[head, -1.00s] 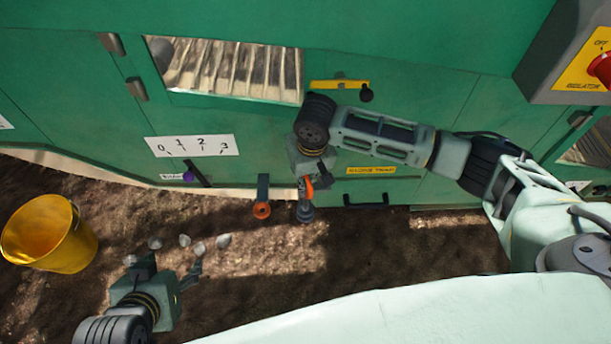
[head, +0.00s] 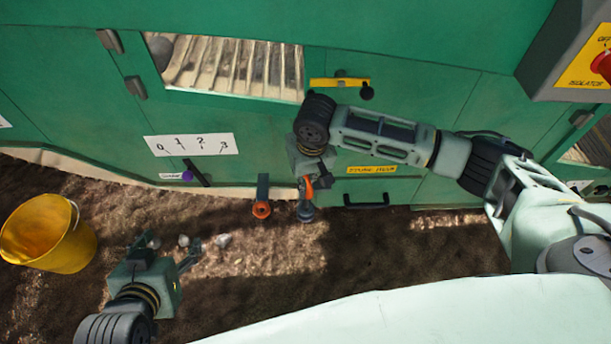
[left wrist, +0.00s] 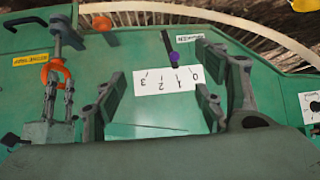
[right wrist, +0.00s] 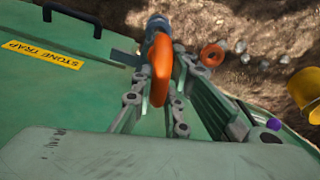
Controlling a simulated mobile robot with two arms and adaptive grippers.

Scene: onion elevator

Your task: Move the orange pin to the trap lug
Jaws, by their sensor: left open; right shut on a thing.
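The orange pin (right wrist: 160,68) is between the fingers of my right gripper (head: 307,180), which is shut on it. In the left wrist view its orange part (left wrist: 55,72) looks like a loop in the fingers. A dark grey cylindrical piece (head: 305,211) shows just beyond the pin; I cannot tell whether it is the pin's shaft or a lug. A dark bracket (head: 263,186) with an orange ring (head: 262,209) hangs on the panel just left of the pin, apart from it. I cannot tell which part is the trap lug. My left gripper (head: 168,255) is open and empty at lower left.
The green machine wall carries a yellow stone trap label (head: 371,170), a black handle (head: 366,199) and a 0-to-3 scale (head: 192,145) with a purple-knobbed lever (head: 188,176). A yellow bucket (head: 48,232) stands at left on soil. Several stones (head: 222,240) lie near my left gripper.

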